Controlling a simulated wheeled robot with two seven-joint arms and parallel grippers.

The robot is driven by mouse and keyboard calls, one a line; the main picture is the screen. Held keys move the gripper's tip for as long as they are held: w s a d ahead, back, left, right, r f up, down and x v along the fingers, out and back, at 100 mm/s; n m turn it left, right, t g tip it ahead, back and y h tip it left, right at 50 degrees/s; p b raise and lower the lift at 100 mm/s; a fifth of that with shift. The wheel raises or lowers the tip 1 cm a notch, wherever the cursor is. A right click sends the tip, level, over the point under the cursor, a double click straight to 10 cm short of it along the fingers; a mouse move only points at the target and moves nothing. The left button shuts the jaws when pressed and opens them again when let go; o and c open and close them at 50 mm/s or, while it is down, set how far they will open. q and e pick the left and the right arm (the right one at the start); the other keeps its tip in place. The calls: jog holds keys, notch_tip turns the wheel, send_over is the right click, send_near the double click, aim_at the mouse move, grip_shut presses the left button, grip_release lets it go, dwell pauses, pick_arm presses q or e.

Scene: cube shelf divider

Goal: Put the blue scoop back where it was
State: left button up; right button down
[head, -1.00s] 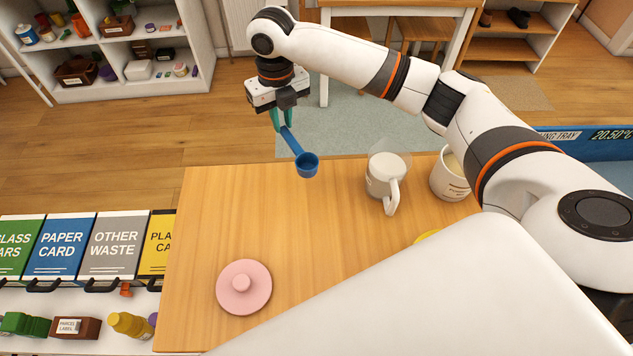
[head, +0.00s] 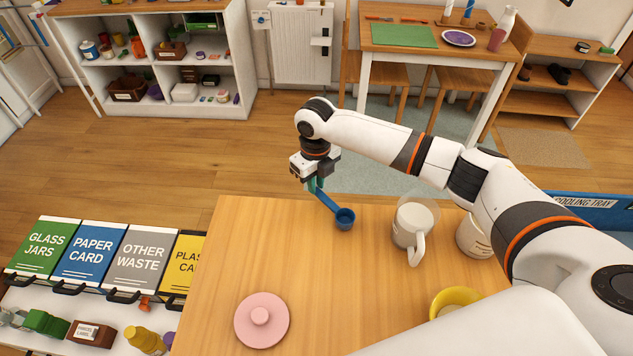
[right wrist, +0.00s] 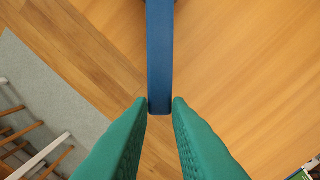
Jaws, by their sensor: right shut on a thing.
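The blue scoop (head: 344,217) is held by its handle in my right gripper (head: 316,187), over the far edge of the wooden table. Its round bowl points right and toward me. In the right wrist view the blue handle (right wrist: 160,60) lies between the two green fingertips (right wrist: 160,106), which are shut on its end. Whether the bowl touches the table top I cannot tell. My left gripper is not in view.
On the table (head: 330,290) are a pink lid (head: 261,320), a white mug (head: 411,226), another white cup (head: 472,237) and a yellow bowl (head: 452,302). Labelled waste bins (head: 137,256) stand left. A white shelf unit (head: 160,60) with several goods is behind. The table's middle is clear.

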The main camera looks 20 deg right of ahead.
jog(key=shift+f, duration=0.5)
jog(key=shift+f, duration=0.1)
jog(key=shift+f, duration=0.1)
jog(key=c, duration=1.3)
grip_release()
jog(key=shift+c, duration=0.2)
